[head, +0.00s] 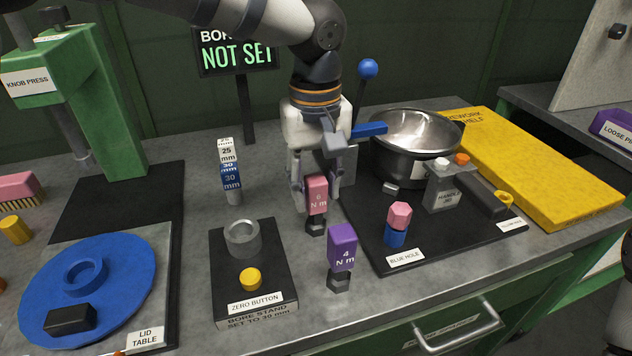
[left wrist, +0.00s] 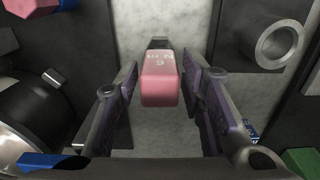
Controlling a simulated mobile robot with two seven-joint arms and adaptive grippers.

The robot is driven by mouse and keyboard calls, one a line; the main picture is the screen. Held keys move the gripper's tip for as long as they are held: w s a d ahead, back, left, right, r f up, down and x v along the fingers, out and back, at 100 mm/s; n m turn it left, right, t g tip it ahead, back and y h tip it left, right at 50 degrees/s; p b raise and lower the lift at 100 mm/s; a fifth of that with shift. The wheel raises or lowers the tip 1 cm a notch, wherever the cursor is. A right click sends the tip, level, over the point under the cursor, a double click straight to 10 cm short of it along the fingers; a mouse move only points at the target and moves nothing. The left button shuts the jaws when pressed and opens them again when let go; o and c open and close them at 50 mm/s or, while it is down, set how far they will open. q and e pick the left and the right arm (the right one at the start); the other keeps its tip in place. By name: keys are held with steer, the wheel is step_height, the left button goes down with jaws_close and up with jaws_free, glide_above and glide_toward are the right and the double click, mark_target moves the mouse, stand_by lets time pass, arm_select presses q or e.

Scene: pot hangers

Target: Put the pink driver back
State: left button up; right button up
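The pink driver (head: 317,193), marked 6 N m, stands upright on the bench on a dark hexagonal foot (head: 316,226). My left gripper (head: 313,196) is above it, pointing down, with its fingers on either side of the driver. In the left wrist view the pink driver (left wrist: 160,80) lies between the two spread fingers (left wrist: 160,72), with gaps on both sides. A purple driver (head: 342,247), marked 4 N m, stands on a similar foot nearer the front edge. My right gripper is not in view.
The zero-button stand (head: 229,268) is left of the drivers. A black mat (head: 425,240) with a steel pot (head: 410,140) and handle jig is right. The sign (head: 237,52) reads NOT SET.

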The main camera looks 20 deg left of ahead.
arm_select(q)
step_height(320, 180, up, 12)
steer(key=shift+r, duration=0.2)
stand_by(0.4)
